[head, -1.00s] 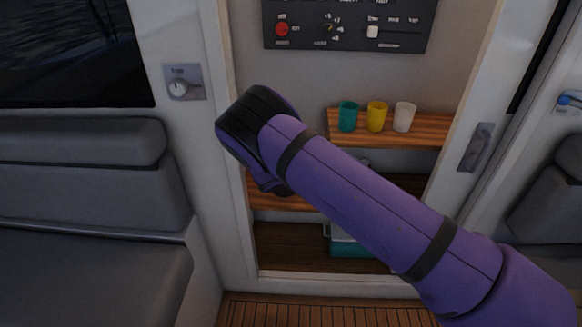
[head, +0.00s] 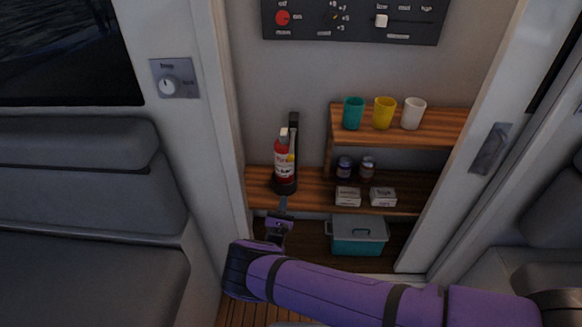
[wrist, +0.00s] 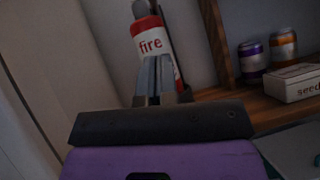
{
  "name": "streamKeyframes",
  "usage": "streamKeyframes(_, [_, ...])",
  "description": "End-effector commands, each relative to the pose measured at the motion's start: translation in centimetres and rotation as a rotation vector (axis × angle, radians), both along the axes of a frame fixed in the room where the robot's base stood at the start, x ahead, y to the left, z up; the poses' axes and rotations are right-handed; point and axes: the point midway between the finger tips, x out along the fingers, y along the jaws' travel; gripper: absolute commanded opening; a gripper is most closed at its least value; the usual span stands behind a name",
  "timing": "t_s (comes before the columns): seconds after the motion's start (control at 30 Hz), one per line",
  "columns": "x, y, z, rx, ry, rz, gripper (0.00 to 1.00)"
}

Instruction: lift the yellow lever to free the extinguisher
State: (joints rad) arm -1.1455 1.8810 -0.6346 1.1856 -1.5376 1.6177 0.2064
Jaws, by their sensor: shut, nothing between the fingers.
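The red extinguisher (head: 282,160) stands upright in a dark holder (head: 284,186) on the lower wooden shelf, against a dark back strip. In the wrist view my gripper's grey fingers (wrist: 156,75) are together and empty, covering the lower part of the extinguisher. I cannot make out the yellow lever in either view; my fingers hide part of the holder. Whether they touch it I cannot tell.
Teal, yellow and white cups (head: 384,113) stand on the upper shelf. Small jars (head: 367,168) and white boxes (head: 348,196) sit right of the extinguisher. A teal box (head: 357,237) is beneath. The door frame (head: 215,150) rises close on the left.

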Motion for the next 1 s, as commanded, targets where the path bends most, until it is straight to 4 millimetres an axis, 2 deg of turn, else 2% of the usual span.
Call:
streamKeyframes(0.2, [-0.8, 0.7, -1.5, -0.033, -0.004, 0.048, 0.0])
streamKeyframes(0.6, [-0.7, 0.6, -1.3, -0.033, -0.004, 0.048, 0.0])
streamKeyframes(0.77, [0.6, 0.4, -0.3, -0.032, -0.006, 0.047, 0.0])
streamKeyframes(1.0, [3.9, -0.2, 2.3, -0.03, -0.006, 0.046, 0.0])
